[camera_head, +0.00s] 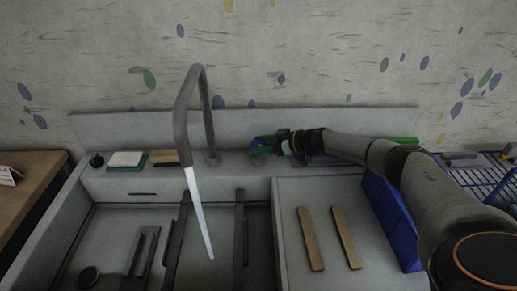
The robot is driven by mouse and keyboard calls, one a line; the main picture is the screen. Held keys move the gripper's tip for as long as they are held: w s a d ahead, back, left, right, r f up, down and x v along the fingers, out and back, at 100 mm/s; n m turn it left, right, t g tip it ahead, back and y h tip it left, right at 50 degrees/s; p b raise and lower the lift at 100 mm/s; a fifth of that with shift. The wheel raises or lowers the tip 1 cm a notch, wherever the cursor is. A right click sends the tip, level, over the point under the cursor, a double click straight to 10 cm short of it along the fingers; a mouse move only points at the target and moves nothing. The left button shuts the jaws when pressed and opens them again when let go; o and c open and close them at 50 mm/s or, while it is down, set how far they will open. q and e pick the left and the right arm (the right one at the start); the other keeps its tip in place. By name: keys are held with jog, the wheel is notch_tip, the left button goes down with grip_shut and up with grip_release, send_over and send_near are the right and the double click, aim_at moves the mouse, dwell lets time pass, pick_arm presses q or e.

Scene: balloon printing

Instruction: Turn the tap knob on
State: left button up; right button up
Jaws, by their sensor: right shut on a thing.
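The grey tap (186,110) rises in a tall arch from the ledge behind the sink. A white stream of water (199,215) runs from its spout down into the basin. The tap knob (257,159) is on the ledge just right of the tap's base and is mostly hidden by my gripper. My right arm reaches in from the right, and my right gripper (262,145) is shut on the knob. The fingers are small and dark here, so their exact contact is hard to make out. My left gripper is not in view.
A sponge (126,159) and a wooden brush (165,157) lie on the ledge left of the tap. Two wooden strips (311,239) lie on the right-hand counter beside a blue bin (391,217). A blue dish rack (482,183) stands far right. Dark rails (240,240) cross the basin.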

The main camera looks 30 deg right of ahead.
jog(key=shift+d+f+n+g+b, duration=0.1)
jog(key=shift+n+g+b, duration=0.2)
jog(key=shift+b, duration=0.05)
dwell(0.3)
jog(key=o, duration=1.4)
jog(key=shift+y, duration=0.3)
jog(key=shift+c, duration=0.2)
jog(key=shift+s, duration=0.1)
jog(key=p+v, duration=0.1)
jog(key=v, duration=1.1)
jog(key=shift+s, duration=0.15)
